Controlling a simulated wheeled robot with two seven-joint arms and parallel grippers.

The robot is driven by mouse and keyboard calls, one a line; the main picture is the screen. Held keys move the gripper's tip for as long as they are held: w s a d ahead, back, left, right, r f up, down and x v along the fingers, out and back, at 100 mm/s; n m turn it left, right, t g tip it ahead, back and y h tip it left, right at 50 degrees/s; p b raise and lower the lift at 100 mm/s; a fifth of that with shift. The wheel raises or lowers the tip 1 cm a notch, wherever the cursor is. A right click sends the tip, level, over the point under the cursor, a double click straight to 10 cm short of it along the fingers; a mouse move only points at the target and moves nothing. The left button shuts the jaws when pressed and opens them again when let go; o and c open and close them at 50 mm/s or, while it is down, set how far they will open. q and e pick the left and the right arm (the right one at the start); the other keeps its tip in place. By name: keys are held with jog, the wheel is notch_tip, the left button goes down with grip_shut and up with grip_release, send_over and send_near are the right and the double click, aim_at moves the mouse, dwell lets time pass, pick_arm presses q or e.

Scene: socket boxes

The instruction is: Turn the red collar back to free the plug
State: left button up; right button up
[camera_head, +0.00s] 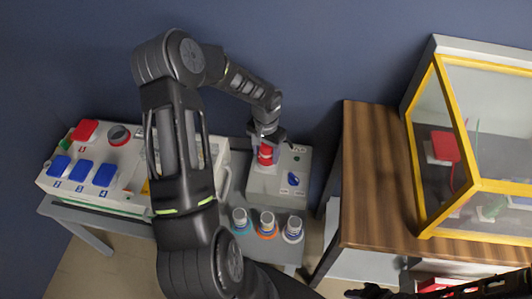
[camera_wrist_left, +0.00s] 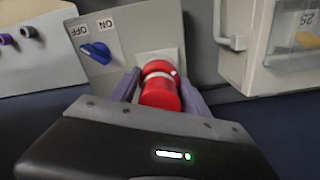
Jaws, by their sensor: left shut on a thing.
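The red collar (camera_head: 265,152) sits on the face of a grey socket box (camera_head: 262,187) in the head view. In the left wrist view the red collar and plug body (camera_wrist_left: 160,92) stick out from a pale square plate, with a light ring between the red parts. My left gripper (camera_head: 266,140) reaches down from above. Its two purple fingers (camera_wrist_left: 161,92) are closed on either side of the red collar. The joint between the collar and the plug is hard to make out. My right gripper (camera_head: 375,291) is dark and partly cut off at the bottom edge; its jaws are unclear.
A blue switch (camera_wrist_left: 96,51) marked ON and OFF is beside the collar. Several capped round connectors (camera_head: 267,224) stand in front of the box. A panel with blue covers (camera_head: 82,173) is at left. A wooden table (camera_head: 376,165) with a yellow-framed case (camera_head: 470,187) is at right.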

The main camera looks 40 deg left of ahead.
pick_arm(q)
jog(key=n+b, duration=0.3)
jog(key=shift+w+d+f, duration=0.1)
jog(key=shift+f, duration=0.1)
jog(key=n+b, duration=0.2)
jog(key=n, duration=0.1)
jog(key=n+b, duration=0.1)
jog(key=n, duration=0.1)
jog(key=shift+d+r+n+b, duration=0.1)
jog(key=shift+r+n+b, duration=0.05)
jog(key=shift+n+b, duration=0.5)
jog(key=shift+n, duration=1.05)
jog(key=o, duration=1.4)
jog(key=shift+r, duration=0.2)
